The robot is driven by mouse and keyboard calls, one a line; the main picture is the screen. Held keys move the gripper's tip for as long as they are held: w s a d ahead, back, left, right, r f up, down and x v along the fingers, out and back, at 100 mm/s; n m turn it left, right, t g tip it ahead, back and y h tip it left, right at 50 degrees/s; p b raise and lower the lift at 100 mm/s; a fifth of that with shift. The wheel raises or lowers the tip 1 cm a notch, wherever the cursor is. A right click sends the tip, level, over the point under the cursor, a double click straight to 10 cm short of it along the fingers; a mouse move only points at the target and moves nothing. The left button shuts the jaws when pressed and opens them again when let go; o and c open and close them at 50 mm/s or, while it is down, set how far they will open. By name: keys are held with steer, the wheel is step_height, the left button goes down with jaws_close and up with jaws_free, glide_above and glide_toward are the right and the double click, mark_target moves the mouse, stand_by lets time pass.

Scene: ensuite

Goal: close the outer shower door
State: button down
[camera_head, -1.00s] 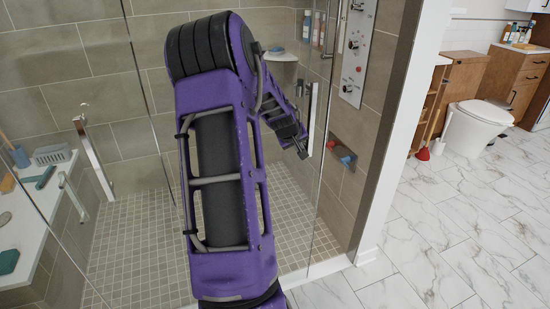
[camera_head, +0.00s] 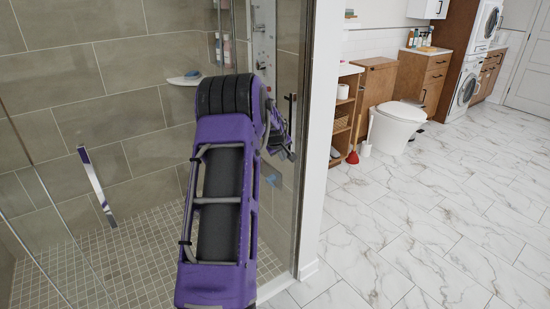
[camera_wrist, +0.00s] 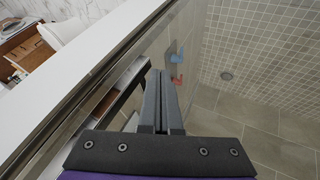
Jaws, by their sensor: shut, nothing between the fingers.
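The glass shower door (camera_head: 230,150) stands in the shower opening, and my arm hides part of it. A dark upright handle (camera_head: 290,112) shows near the white jamb at the right of the opening. A bar like a handle (camera_wrist: 122,88) shows in the wrist view, left of my fingers. My gripper (camera_wrist: 161,75) is shut and empty, its fingertips close beside that bar and the glass. I cannot tell whether they touch. In the head view my gripper (camera_head: 287,152) is small, dark and partly hidden behind my arm.
The white jamb (camera_head: 318,150) bounds the shower at the right. Inside are a tiled floor (camera_head: 140,250) and a corner shelf (camera_head: 185,79). A red plunger (camera_head: 353,150) and a toilet (camera_head: 397,125) stand farther right. The marble floor at the right is clear.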

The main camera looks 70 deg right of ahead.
steer(key=shift+s+d+r, duration=0.1)
steer(key=shift+s+d, duration=0.6)
steer(key=shift+d, duration=0.15)
steer(key=shift+d+r, duration=0.1)
